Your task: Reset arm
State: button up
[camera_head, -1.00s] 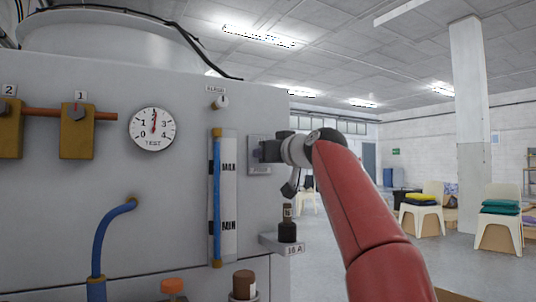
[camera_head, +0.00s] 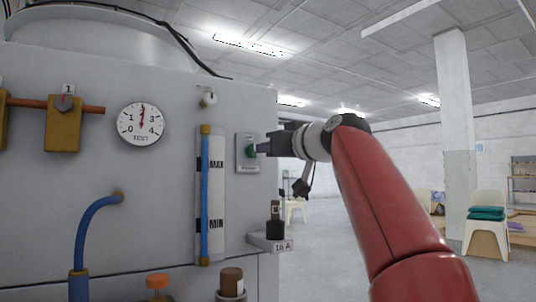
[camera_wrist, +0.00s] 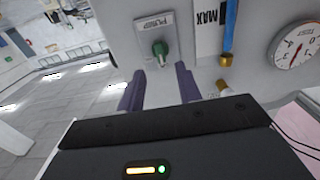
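My gripper (camera_head: 262,149) is to the right of a small switch plate (camera_head: 246,167) on the grey machine's front. My red arm reaches in from the lower right and is bent at the wrist.
The machine panel (camera_head: 150,225) fills the left, with a test gauge (camera_head: 141,124), a level tube (camera_head: 205,195) and a blue hose (camera_head: 92,230). A black-topped fitting (camera_head: 275,225) stands on a ledge below my gripper. Open floor, a pillar (camera_head: 456,150) and chairs (camera_head: 487,225) are at right.

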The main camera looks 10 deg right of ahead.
dwell(0.4)
jog(key=s+a+f+m+g+h+p, duration=0.1)
jog(key=s+a+f+g+p, duration=0.2)
jog(key=f, duration=0.5)
jog(key=s+a+f+m+g+h, duration=0.1)
jog(key=s+a+f+g+h, duration=0.1)
jog(key=s+f, duration=0.45)
jog(key=s+d+f+g+h+p, duration=0.1)
jog(key=s+f+g, duration=0.1)
jog(key=s+f, duration=0.5)
jog(key=s+f+m+g+p, duration=0.1)
jog(key=s+f+g, duration=0.1)
jog(key=s+f, duration=0.5)
jog(key=s+d+f+g+h+p, duration=0.1)
jog(key=s+f, duration=0.6)
jog(key=f, duration=0.9)
jog(key=shift+d+f+m+g+h, duration=0.3)
jog(key=shift+d+m+g, duration=0.1)
jog(key=shift+g, duration=0.4)
jog(key=shift+a, duration=0.1)
